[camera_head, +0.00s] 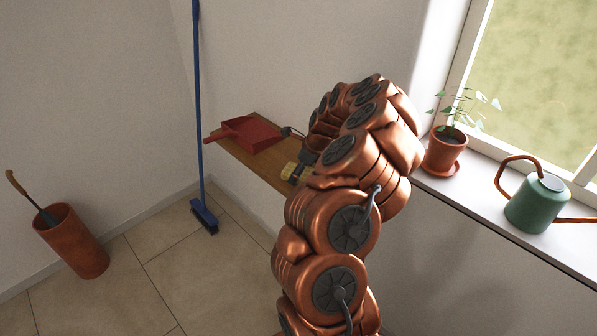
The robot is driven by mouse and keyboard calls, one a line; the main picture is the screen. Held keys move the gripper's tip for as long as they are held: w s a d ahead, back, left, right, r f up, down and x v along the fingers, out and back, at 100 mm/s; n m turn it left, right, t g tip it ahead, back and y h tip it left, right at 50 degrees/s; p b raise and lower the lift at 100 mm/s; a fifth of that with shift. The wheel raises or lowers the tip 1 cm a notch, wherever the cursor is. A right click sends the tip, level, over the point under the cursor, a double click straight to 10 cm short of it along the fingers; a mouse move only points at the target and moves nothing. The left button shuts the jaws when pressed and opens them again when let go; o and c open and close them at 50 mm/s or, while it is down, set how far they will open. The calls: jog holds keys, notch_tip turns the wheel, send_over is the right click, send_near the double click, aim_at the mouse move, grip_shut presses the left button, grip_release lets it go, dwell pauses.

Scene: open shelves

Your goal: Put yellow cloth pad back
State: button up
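A small yellow thing (289,170), likely the yellow cloth pad, shows at the front right part of the wooden shelf (262,166). My gripper (300,172) is a small dark shape right beside it, mostly hidden behind my copper arm. I cannot tell whether the fingers are around the pad or only next to it, or whether the pad rests on the shelf or is above it.
A red dustpan (250,134) lies on the shelf, left of my gripper. A blue broom (201,130) stands against the wall. A terracotta bin (72,242) stands on the floor. A potted plant (446,150) and a green watering can (537,204) are on the windowsill.

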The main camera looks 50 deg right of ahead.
jog(key=b+v, duration=0.3)
jog(key=v, duration=0.9)
jog(key=w+a+r+n, duration=0.1)
jog(key=a+r+n, duration=0.25)
jog(key=a, duration=0.45)
jog(key=w+a+r+n, duration=0.1)
jog(key=a+r+n, duration=0.1)
jog(key=a+n, duration=0.45)
jog(key=s+a+r+n+g, duration=0.1)
jog(key=s+a+n, duration=0.15)
jog(key=a, duration=0.45)
jog(key=s+a+r+n+g, duration=0.1)
jog(key=s+a+n, duration=0.1)
jog(key=a+n, duration=0.35)
jog(key=s+a+f+n+g, duration=0.1)
jog(key=s+a+n, duration=0.3)
jog(key=s, duration=0.3)
jog(key=s+a+f+n+g+h, duration=0.1)
jog(key=s+a+n, duration=0.3)
jog(key=s, duration=0.4)
jog(key=s+a+f+n+g, duration=0.2)
jog(key=s+a+f+n, duration=0.1)
jog(key=s, duration=0.5)
jog(key=a+n, duration=0.1)
jog(key=n, duration=0.1)
jog(key=shift+s+a+f+n+h, duration=0.2)
jog(key=shift+s+f+n+h, duration=0.05)
jog(key=shift+n+h, duration=0.15)
jog(key=shift+c, duration=0.2)
